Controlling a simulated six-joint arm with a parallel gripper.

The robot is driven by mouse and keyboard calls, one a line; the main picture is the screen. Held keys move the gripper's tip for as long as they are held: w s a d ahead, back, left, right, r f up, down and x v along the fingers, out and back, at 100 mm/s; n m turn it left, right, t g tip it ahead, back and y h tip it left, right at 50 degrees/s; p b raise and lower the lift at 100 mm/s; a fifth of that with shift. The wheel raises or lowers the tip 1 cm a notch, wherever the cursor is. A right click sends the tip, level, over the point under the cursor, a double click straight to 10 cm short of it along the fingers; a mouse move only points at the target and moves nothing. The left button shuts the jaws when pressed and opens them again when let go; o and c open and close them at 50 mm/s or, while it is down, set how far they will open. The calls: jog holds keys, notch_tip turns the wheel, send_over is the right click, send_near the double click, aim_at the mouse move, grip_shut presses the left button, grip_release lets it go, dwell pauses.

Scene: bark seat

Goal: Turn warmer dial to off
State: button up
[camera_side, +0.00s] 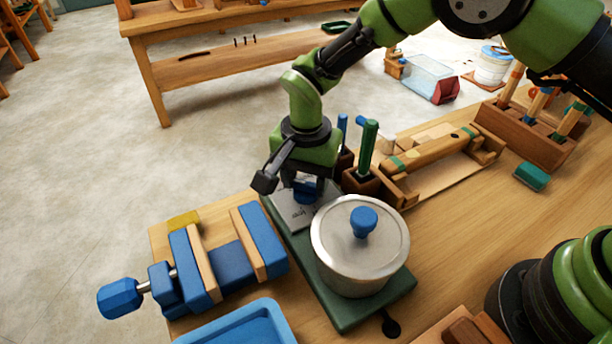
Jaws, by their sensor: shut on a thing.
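The warmer (345,318) is a dark green slab on the bench with a grey marked plate (290,212) at its far end. The markings on the plate are too small to read, so the dial's setting cannot be told. A silver lidded pot (345,268) with a blue knob (363,222) sits on the warmer, close in front of my gripper.
A blue and wood vise (225,255) stands left of the warmer, and a blue tray (240,328) lies in front. Holders with a green-handled tool (367,150) and a wooden jig (440,160) stand close to the right. Bare bench lies right of the pot.

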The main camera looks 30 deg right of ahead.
jog(key=n, duration=1.1)
jog(key=shift+n, duration=0.3)
jog(key=n, duration=1.1)
jog(key=shift+n, duration=0.3)
jog(key=o, duration=0.9)
